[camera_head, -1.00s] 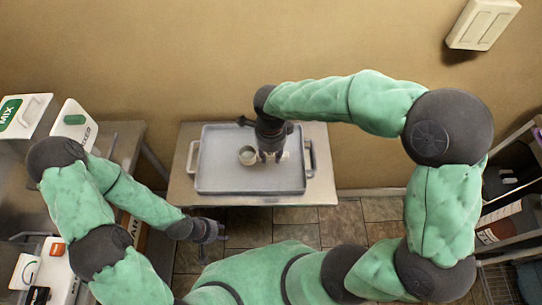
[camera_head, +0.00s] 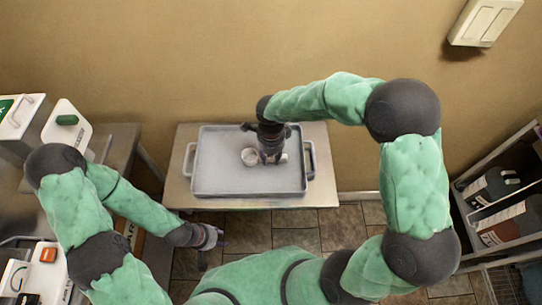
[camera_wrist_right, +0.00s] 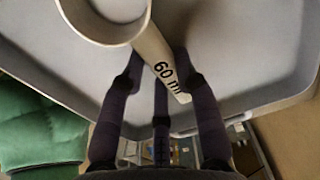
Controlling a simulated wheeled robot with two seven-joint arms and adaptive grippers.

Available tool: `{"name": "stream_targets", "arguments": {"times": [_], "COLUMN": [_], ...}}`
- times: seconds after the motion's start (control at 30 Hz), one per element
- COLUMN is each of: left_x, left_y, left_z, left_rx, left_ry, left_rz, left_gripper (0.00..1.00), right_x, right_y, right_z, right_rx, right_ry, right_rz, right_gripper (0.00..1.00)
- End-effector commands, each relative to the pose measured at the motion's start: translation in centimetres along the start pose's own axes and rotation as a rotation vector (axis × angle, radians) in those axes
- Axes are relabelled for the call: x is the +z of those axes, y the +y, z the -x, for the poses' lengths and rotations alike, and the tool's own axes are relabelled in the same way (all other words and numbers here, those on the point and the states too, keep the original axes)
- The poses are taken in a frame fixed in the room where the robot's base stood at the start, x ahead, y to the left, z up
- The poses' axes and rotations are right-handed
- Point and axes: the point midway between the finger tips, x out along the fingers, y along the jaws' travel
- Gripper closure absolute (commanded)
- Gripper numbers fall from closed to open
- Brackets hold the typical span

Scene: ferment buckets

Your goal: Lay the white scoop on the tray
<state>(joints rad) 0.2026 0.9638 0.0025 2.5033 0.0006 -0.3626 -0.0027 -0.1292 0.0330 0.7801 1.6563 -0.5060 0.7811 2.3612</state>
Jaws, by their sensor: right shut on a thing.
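The white scoop (camera_head: 249,156) is over the grey tray (camera_head: 215,185), near its middle. In the right wrist view its round cup (camera_wrist_right: 107,22) is at the top left and its handle, marked "60 ml" (camera_wrist_right: 160,62), runs down between the fingers. My right gripper (camera_head: 271,157) is shut on the scoop's handle. I cannot tell whether the scoop touches the tray floor. My left gripper (camera_head: 218,240) is low at the left, away from the tray and in front of the table; its jaws are too small to read.
The tray lies on a small table (camera_head: 180,195) against the tan wall. Lidded white containers (camera_head: 66,125) stand on a counter at the left. A shelf with dark bottles (camera_head: 490,187) is at the right. The tray's floor around the scoop is bare.

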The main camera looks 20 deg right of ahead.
Motion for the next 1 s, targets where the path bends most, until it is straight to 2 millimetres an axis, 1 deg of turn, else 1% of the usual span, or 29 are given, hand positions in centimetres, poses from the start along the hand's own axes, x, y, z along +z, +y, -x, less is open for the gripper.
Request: {"name": "stream_targets", "arguments": {"times": [0.2, 0.23, 0.27, 0.3, 0.63, 0.77, 0.87, 1.0], "left_x": [0.0, 0.0, 0.0, 0.0, 0.0, 0.0, 0.0, 0.0], "left_y": [-0.1, -0.1, -0.1, -0.1, -0.1, 0.1, 0.2, 0.5], "left_z": [-0.4, -0.4, -0.3, -0.3, -0.3, 0.2, 0.5, 1.3], "left_rx": [0.000, 0.000, 0.000, 0.000, 0.000, 0.000, 0.000, 0.000], "left_ry": [0.000, 0.000, 0.000, 0.000, 0.000, 0.000, 0.000, 0.000], "left_rz": [0.000, 0.000, 0.000, 0.000, 0.000, 0.000, 0.000, 0.000], "left_gripper": [0.60, 0.60, 0.60, 0.60, 0.60, 0.60, 0.60, 0.60], "right_x": [0.0, 0.0, 0.0, 0.0, 0.0, 0.0, 0.0, 0.0], "right_y": [0.0, 0.0, 0.0, 0.0, 0.0, 0.0, -0.1, -0.1], "right_z": [-0.4, -0.4, -0.3, -0.3, -0.2, 0.2, 1.7, 4.5], "right_rx": [0.000, 0.000, 0.000, 0.000, 0.000, 0.000, -0.003, -0.004], "right_ry": [0.000, 0.000, 0.000, 0.000, 0.000, 0.000, -0.001, -0.001], "right_rz": [0.000, 0.000, 0.000, 0.000, 0.000, 0.000, 0.000, 0.000], "right_gripper": [0.93, 0.66, 0.57, 0.46, 0.45, 0.45, 0.45, 0.45]}}
